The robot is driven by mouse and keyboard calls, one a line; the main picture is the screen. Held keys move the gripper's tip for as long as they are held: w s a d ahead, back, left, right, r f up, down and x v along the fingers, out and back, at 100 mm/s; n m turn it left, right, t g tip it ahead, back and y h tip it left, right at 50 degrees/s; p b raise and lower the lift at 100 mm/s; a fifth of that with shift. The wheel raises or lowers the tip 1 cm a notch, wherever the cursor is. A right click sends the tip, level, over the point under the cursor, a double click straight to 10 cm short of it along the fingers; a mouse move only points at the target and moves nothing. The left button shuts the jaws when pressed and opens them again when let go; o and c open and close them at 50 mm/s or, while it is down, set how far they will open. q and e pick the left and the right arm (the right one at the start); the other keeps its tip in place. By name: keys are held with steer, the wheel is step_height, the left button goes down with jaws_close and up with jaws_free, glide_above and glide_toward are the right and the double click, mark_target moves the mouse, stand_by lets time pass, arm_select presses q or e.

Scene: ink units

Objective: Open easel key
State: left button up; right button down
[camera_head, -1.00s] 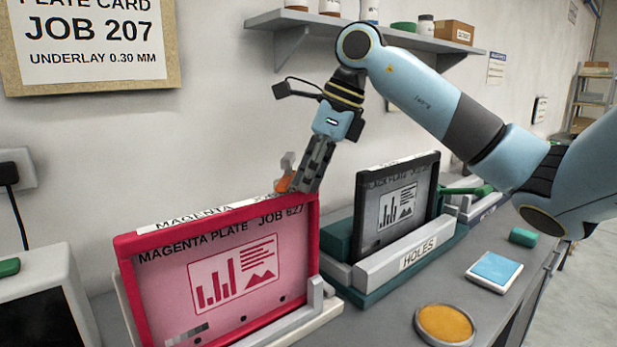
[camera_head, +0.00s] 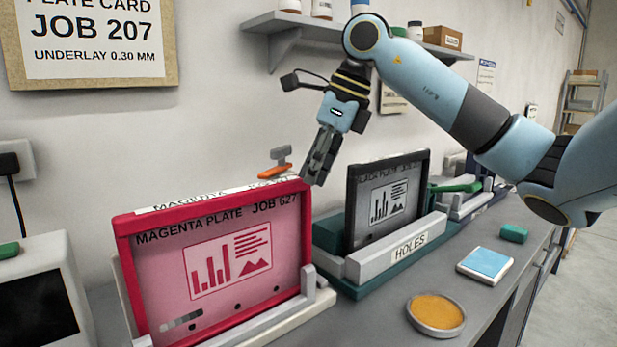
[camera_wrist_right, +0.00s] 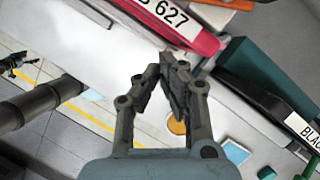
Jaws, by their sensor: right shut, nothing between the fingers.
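What looks like the easel key, an orange lever with a grey knob (camera_head: 277,165), stands at the top back edge of the magenta plate's easel. An orange part (camera_wrist_right: 226,3) shows at the top edge of the right wrist view. The magenta plate (camera_head: 210,287) stands tilted in its pink-red frame (camera_head: 124,262). My right gripper (camera_head: 313,178) is shut and empty, pointing down just right of the key and apart from it, near the frame's upper right corner. Its closed fingers (camera_wrist_right: 168,72) show in the right wrist view. I do not see my left gripper.
A black plate (camera_head: 392,202) stands in a green and grey rack labelled HOLES (camera_head: 404,246) to the right. A round orange dish (camera_head: 436,314), a blue pad (camera_head: 487,264) and a green block (camera_head: 513,233) lie on the bench. A shelf (camera_head: 300,22) hangs above.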

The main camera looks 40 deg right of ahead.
mark_target(284, 181)
steer(key=s+d+r+m+p, duration=0.1)
steer(key=s+r+p, duration=0.15)
steer(key=r, duration=0.75)
steer(key=shift+m+h, duration=0.3)
steer(key=shift+m, duration=0.2)
steer(key=p+x, duration=0.1)
steer(key=x, duration=0.2)
steer(key=w+p+x, duration=0.1)
steer(key=x, duration=0.3)
steer(key=w+a+r+p+x, duration=0.1)
steer(key=x, duration=0.3)
steer(key=shift+f, duration=0.1)
arm_select(q)
steer(key=shift+a+r, duration=0.15)
steer(key=shift+r, duration=2.7)
arm_select(e)
steer(key=shift+w+a+f, duration=0.1)
steer(key=shift+w+f, duration=0.05)
steer(key=shift+w, duration=0.35)
